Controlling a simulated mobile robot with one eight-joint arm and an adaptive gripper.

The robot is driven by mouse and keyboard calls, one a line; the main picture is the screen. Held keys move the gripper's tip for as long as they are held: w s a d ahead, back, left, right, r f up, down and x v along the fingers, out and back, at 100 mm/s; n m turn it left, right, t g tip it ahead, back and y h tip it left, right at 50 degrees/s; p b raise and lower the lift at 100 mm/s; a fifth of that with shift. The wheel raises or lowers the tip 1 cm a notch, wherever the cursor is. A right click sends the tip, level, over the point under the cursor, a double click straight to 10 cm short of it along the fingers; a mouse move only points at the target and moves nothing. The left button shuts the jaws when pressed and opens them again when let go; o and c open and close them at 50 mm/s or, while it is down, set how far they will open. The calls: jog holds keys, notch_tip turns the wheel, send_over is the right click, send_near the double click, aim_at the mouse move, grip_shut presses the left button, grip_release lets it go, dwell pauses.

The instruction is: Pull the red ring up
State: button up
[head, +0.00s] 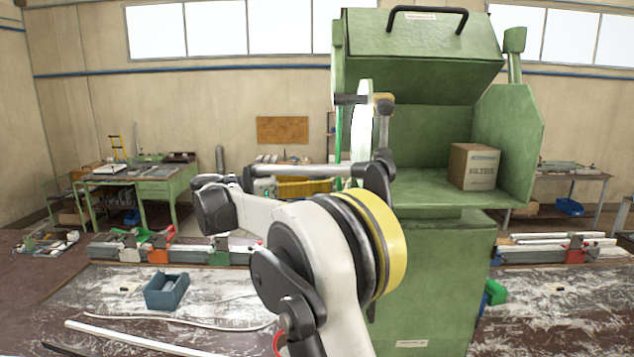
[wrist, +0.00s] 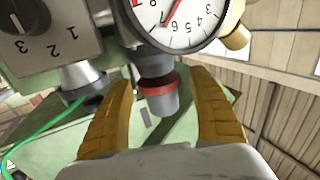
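The red ring (wrist: 158,88) is a narrow band around a grey cylindrical fitting below the round gauge in the wrist view. My gripper (wrist: 163,80) has two yellow-brown fingers, one on each side of the ring. They are spread wide, with a visible gap between each finger and the ring, and hold nothing. I cannot make out the ring in the head view, where my arm reaches up in front of the green machine (head: 425,290).
A white-faced gauge (wrist: 182,20) with a red needle is close to the fingertips. A brass fitting (wrist: 237,37) sits on its right. At left are a numbered grey knob box (wrist: 75,45) and a green hose (wrist: 48,132). A cardboard box (head: 474,167) stands on the machine's shelf.

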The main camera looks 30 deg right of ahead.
jog(key=w+a, duration=0.2)
jog(key=a, duration=0.9)
jog(key=shift+w+a, duration=0.2)
jog(key=shift+a, duration=0.15)
